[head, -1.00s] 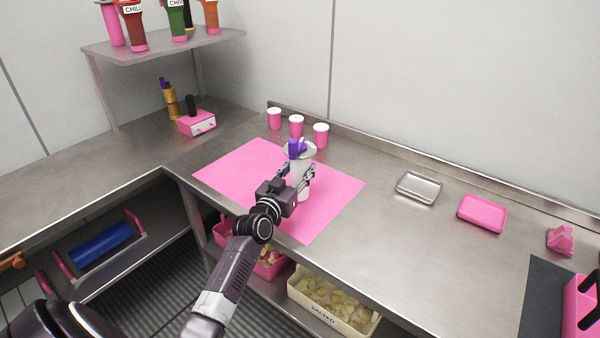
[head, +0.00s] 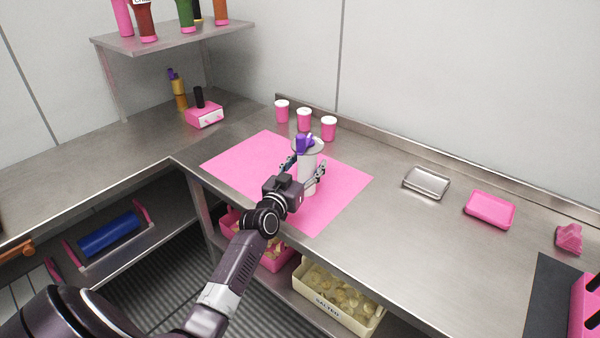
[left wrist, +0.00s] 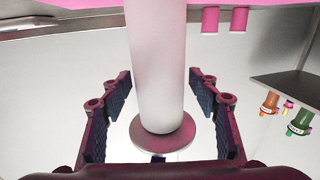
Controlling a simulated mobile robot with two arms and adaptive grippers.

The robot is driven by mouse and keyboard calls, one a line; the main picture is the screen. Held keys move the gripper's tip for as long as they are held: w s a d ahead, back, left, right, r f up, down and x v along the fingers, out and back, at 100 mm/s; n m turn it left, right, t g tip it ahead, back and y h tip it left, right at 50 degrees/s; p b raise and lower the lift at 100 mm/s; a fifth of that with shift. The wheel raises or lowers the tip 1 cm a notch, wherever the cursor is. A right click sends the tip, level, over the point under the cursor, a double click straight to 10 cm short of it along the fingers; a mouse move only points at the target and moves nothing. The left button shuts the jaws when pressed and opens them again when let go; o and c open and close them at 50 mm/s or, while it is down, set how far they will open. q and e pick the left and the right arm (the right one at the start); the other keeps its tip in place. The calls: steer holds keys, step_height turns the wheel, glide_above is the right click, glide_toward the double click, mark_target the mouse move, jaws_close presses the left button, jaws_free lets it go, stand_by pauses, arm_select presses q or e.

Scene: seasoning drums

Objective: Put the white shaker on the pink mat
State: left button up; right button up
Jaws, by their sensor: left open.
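The white shaker (head: 308,172) has a wide pale rim and a purple top. It looks upright over the pink mat (head: 235,165), and its base appears to rest on it, partly hidden by my gripper. My left gripper (head: 304,170) is open, with one finger on each side of the shaker. In the left wrist view, which is upside down, the white body (left wrist: 155,60) runs between the spread fingers of the gripper (left wrist: 158,88). Gaps show on both sides, so the fingers look clear of it. My right gripper is not in view.
Several pink cups with white lids (head: 304,120) stand behind the mat by the wall. A metal tray (head: 426,183) and a pink tray (head: 490,209) lie to the right. A pink box (head: 205,115) stands at the back left. The counter between the mat and the metal tray is clear.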

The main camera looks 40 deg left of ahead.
arm_select(q)
steer(key=s+d, duration=0.1)
steer(key=s, duration=1)
steer(key=shift+s+d+b, duration=0.3)
steer(key=shift+s+d, duration=0.05)
steer(key=shift+d, duration=0.05)
